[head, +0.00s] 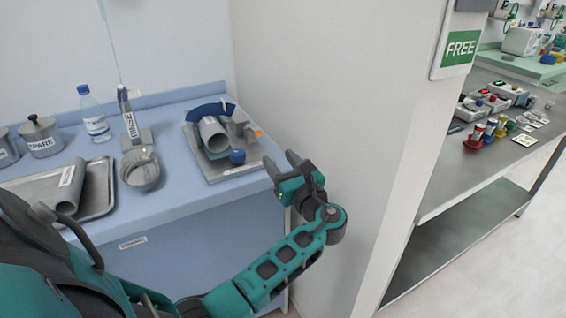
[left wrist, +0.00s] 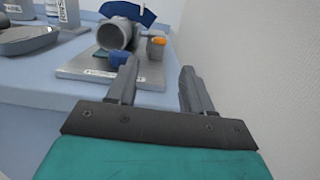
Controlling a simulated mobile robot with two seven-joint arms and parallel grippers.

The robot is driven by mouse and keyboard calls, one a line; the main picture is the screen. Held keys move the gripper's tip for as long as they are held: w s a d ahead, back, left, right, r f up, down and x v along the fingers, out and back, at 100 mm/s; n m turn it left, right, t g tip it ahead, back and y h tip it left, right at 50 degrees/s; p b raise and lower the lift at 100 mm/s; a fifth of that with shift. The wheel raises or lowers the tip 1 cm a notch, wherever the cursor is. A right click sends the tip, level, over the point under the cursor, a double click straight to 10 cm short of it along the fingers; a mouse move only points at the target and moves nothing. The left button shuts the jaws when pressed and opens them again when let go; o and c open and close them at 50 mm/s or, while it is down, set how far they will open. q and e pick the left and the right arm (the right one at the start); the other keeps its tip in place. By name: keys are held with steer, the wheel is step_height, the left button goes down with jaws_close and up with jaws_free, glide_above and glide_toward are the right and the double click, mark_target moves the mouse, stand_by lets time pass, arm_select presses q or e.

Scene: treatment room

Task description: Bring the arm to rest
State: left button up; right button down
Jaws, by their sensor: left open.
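My left gripper (head: 286,168) is open and empty in the head view, just in front of the blue counter's right end. Its teal arm reaches in from the lower left and bends up beside the white wall. In the left wrist view its two grey fingers (left wrist: 157,85) are spread with nothing between them. Ahead of them is a grey device plate (head: 232,168) carrying a grey cylinder (head: 213,134), a blue curved piece and a blue knob; the cylinder also shows in the left wrist view (left wrist: 114,34). The fingers appear apart from the plate. My right gripper is not in view.
A white wall (head: 330,100) stands close right of my gripper. Beyond it is a metal table (head: 450,172).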

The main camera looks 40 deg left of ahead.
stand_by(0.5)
arm_select(q)
steer(key=s+d+f+n+t+h, duration=0.1)
steer(key=s+d+f+n+h, duration=0.15)
steer(key=f, duration=0.35)
steer(key=s+d+f+n+h, duration=0.1)
steer(key=s+d+f+h, duration=0.1)
steer(key=f+h, duration=0.3)
steer(key=s+d+f+n+t+h, duration=0.1)
steer(key=s+d+f+n+h, duration=0.15)
steer(key=f, duration=0.45)
steer(key=s+d+f+n+t+h, duration=0.1)
steer(key=s+d+f+n+h, duration=0.1)
steer(key=s+d+n+h, duration=0.7)
steer(key=s+d+n, duration=0.3)
steer(key=d+n, duration=0.1)
steer(key=n, duration=0.1)
steer(key=shift+s+f+h+p, duration=0.3)
steer(key=shift+s+p, duration=0.05)
steer(key=shift+s, duration=0.05)
